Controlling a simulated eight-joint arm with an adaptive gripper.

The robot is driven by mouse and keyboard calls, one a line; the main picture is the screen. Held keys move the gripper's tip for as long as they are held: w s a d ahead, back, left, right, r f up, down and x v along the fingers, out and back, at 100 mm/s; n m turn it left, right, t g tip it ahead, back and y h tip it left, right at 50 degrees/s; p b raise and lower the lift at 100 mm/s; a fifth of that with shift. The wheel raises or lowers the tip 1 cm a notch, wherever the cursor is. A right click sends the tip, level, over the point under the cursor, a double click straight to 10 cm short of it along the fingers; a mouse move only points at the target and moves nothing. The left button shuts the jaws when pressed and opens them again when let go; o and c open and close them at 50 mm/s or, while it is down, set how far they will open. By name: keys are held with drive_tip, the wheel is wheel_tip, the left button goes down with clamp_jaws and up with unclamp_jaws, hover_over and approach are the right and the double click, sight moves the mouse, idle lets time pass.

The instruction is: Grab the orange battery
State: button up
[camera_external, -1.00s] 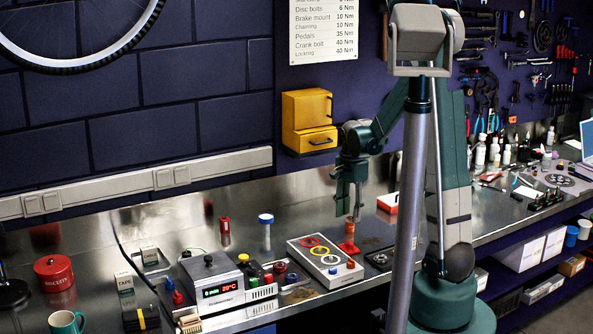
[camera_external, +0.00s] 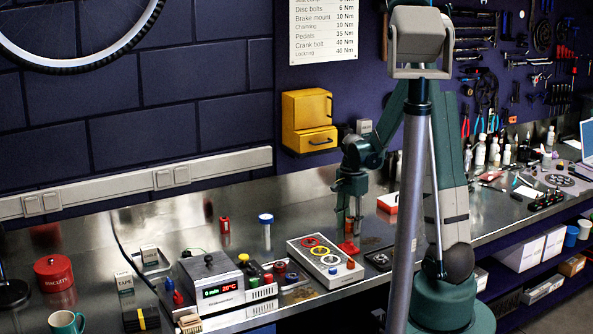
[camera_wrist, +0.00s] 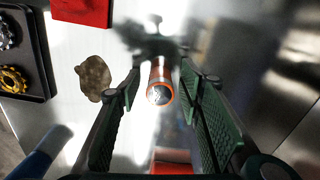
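The orange battery (camera_wrist: 160,88) stands upright in the wrist view, end-on to the camera, with its pale round end towards me. My gripper (camera_wrist: 161,78) is open, with one green finger on each side of the battery and a small gap on both sides. In the external view my gripper (camera_external: 349,229) points down just above the bench, and its fingers mostly hide the battery there.
A red object (camera_external: 348,247) lies by my fingertips. A black tray with gears (camera_external: 379,259) is on the right, and a panel with coloured rings (camera_external: 325,262) on the left. The wrist view shows a brown lump (camera_wrist: 93,78) and a red block (camera_wrist: 82,10).

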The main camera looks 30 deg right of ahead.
sight(350, 216)
drive_tip(key=c, duration=1.1)
drive_tip(key=shift+o, duration=0.2)
drive_tip(key=shift+r, duration=0.1)
drive_tip(key=shift+r+p, duration=0.45)
drive_tip(key=shift+r, duration=4.45)
